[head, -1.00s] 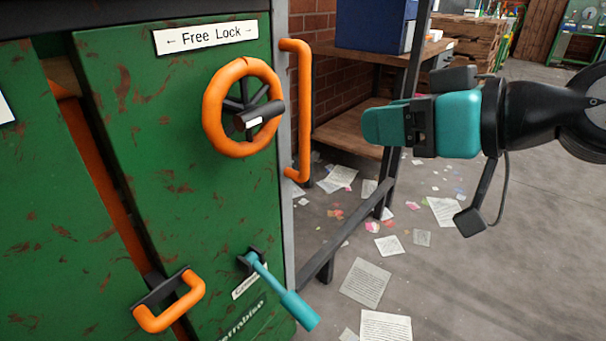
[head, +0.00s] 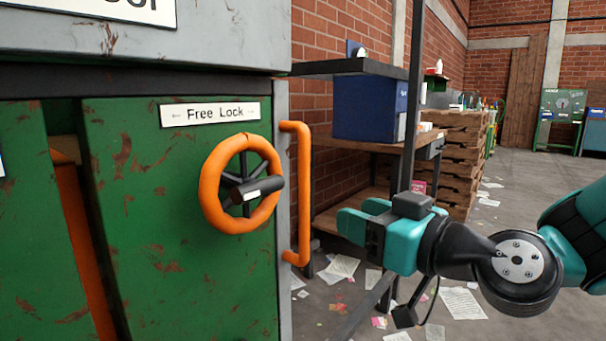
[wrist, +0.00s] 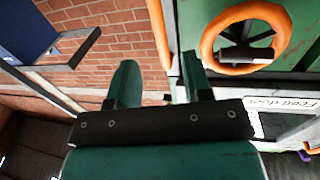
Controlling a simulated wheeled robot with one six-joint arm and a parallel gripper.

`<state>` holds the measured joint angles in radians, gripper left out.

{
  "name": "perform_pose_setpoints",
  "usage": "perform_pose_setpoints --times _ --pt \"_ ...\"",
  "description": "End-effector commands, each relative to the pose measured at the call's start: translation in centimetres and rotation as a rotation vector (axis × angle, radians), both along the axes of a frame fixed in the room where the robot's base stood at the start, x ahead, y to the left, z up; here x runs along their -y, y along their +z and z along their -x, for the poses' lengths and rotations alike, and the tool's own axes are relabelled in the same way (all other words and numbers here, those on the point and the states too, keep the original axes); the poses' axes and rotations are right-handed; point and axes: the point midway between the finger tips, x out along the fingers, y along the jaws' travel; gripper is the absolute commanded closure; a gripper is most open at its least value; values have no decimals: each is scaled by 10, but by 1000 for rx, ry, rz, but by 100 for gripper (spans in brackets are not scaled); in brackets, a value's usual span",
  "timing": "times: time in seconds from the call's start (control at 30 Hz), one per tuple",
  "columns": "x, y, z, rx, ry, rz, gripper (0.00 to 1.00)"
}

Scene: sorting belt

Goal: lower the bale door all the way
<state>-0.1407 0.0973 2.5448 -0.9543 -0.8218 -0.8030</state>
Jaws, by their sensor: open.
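A green, rust-marked door panel (head: 165,285) fills the left half of the head view, below a "Free Lock" label. It carries an orange handwheel (head: 211,190) with a dark hub. An upright orange handle (head: 304,195) stands at its right edge. My gripper (head: 352,225) is open and empty, to the right of the handle and apart from it. In the wrist view the two teal fingers of my gripper (wrist: 158,82) are spread with nothing between them. The handwheel (wrist: 208,42) and orange handle (wrist: 158,32) show beyond them. No panel is plainly labelled bale door.
A wooden shelf bench (head: 345,143) with a blue box (head: 368,108) stands behind my gripper against the brick wall. Dark frame posts rise beside it. Stacked pallets (head: 455,150) stand further back. Papers litter the floor, which is open at the right.

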Motion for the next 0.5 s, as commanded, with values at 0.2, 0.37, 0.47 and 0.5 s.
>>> perform_pose_setpoints --times 0.2,0.37,0.47,0.5 --pt "-12 5 -17 -12 -15 1 54" --pt "-38 5 -45 -9 -13 2 54" --pt "-51 5 -61 -7 -14 1 54" --pt "-57 4 -67 -8 -14 2 54"
